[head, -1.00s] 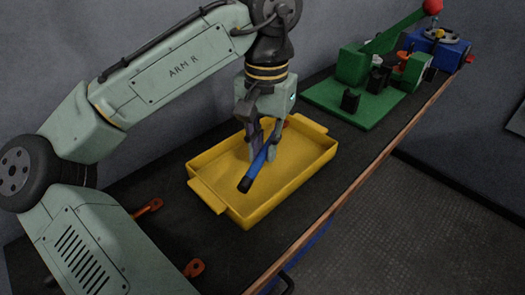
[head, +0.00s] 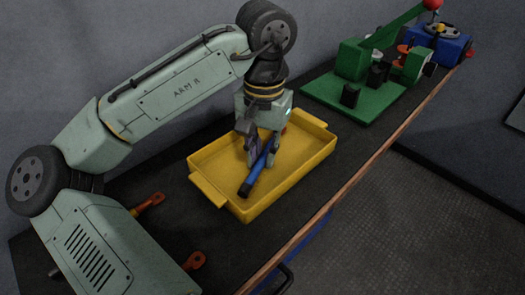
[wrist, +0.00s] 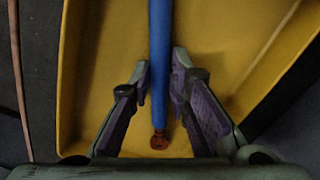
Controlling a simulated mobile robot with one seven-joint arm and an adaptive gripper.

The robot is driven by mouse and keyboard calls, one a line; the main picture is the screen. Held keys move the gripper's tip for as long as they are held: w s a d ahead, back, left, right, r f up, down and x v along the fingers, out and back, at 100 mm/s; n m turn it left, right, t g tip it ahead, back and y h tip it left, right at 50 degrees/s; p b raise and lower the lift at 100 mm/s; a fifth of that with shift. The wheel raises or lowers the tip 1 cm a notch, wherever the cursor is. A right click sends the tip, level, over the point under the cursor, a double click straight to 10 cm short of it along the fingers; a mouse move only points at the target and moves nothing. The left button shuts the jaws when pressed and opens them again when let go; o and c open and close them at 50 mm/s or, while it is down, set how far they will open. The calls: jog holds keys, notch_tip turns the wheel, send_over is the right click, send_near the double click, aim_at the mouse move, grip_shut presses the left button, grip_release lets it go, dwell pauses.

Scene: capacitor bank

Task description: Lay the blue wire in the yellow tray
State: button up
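The blue wire (head: 262,168) is a straight, thick blue length with a dark near end and a reddish lug at its other end. It is inside the outline of the yellow tray (head: 207,193), slanting across it. I cannot tell whether it touches the tray floor. My gripper (head: 259,162) points down into the tray, its fingers on either side of the wire. In the wrist view the wire (wrist: 160,40) runs between the two fingertips (wrist: 160,80), which are close against it on both sides. The lug (wrist: 159,141) shows between the fingers.
A green fixture (head: 362,100) with a red-knobbed lever stands on the dark bench beyond the tray, with a blue device (head: 437,45) behind it. Orange-red pieces (head: 150,202) lie near my arm. The bench's wooden edge (head: 335,195) runs along the right.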

aim_at(263, 156)
jog(key=shift+o, duration=1.3)
jog(key=shift+f, duration=0.25)
notch_tip(263, 156, up, 13)
jog(key=shift+w, duration=0.2)
jog(key=shift+d+f, duration=0.1)
jog(key=shift+f, duration=0.05)
